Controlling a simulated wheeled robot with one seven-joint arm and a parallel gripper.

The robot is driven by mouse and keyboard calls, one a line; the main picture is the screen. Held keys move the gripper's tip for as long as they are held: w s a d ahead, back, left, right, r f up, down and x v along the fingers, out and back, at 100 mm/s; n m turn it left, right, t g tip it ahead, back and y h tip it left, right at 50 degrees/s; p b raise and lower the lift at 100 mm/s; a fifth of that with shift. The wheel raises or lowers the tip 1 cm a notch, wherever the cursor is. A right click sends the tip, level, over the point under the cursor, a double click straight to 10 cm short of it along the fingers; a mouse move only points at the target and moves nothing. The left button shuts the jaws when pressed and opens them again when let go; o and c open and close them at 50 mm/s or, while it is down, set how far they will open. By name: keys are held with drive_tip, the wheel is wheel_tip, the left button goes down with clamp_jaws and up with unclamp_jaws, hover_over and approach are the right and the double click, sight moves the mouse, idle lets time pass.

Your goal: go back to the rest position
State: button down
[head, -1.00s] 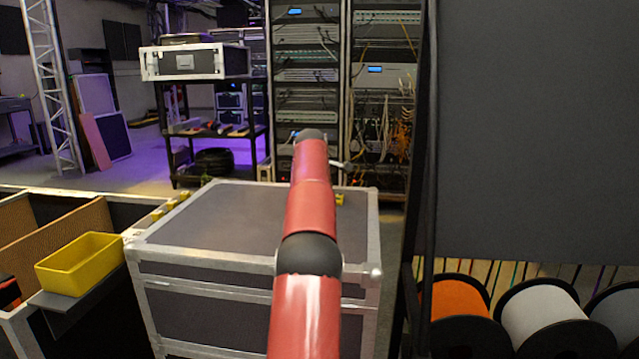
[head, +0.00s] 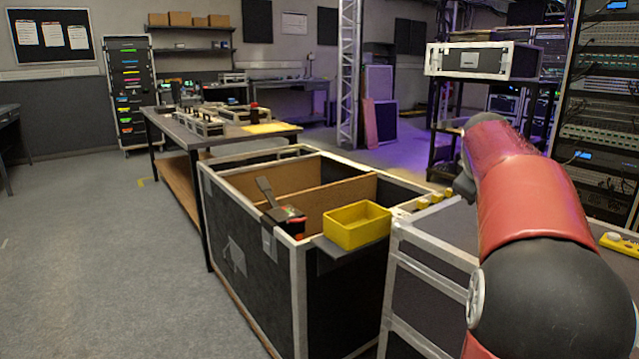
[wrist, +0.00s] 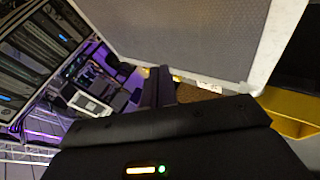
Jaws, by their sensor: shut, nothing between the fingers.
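My gripper shows in the wrist view (wrist: 158,88), its dark fingers together with nothing between them. In the head view my red and black arm reaches in from the right edge, and its fingers cannot be made out there. The arm is over the grey-topped flight case (head: 440,245) at the right. In the wrist view the case's grey panel with its pale metal edge (wrist: 262,80) fills the upper right, close to the fingers.
An open divided case (head: 255,275) stands at centre, with a yellow bin (head: 357,226) on its ledge. A yellow box with buttons (head: 619,243) lies right of my arm. A workbench (head: 215,140) stands behind. Equipment racks (head: 600,120) are at the right. The left floor is clear.

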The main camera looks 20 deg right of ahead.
drive_tip(key=s+a+f+m+y, duration=0.15)
drive_tip(key=s+a, duration=0.25)
drive_tip(key=a, duration=0.7)
drive_tip(key=s+a+f+y, duration=0.2)
drive_tip(key=s+a+f, duration=0.15)
drive_tip(key=a, duration=0.85)
drive_tip(key=s+a+f+m+y, duration=0.1)
drive_tip(key=s+a+f, duration=0.5)
drive_tip(key=s, duration=0.2)
drive_tip(key=s+a+f+y, duration=0.2)
drive_tip(key=s+a+f, duration=0.4)
drive_tip(key=s, duration=0.2)
drive_tip(key=shift+s+a+m+g, duration=0.3)
drive_tip(key=shift+s+a+m, duration=0.05)
drive_tip(key=shift+s+a, duration=0.05)
